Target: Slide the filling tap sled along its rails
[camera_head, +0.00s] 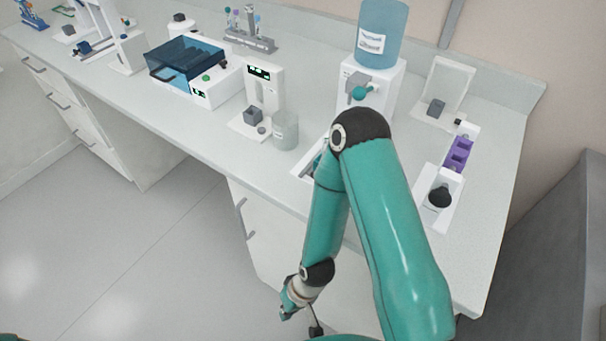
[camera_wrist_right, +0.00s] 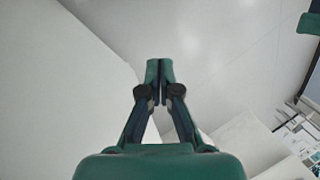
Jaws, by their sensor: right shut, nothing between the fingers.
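A white dispenser (camera_head: 385,88) with a blue tank (camera_head: 381,35) and a teal tap knob (camera_head: 359,93) stands on the bench. A white track-like base (camera_head: 451,208) at right carries a purple block (camera_head: 458,154) and a black knob (camera_head: 440,196). I cannot tell for sure which part is the tap sled; my right arm covers the bench in front of the dispenser. My right gripper (camera_wrist_right: 159,72) is shut and empty, its fingertips together. In the head view it hangs low (camera_head: 315,328), in front of the bench and away from these things. My left gripper is not in view.
A glass beaker (camera_head: 285,131) and a white display stand (camera_head: 263,92) are left of the dispenser. A blue-lidded box (camera_head: 185,60) and a tube rack (camera_head: 250,40) are farther left. The grey floor (camera_head: 110,250) before the bench is clear.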

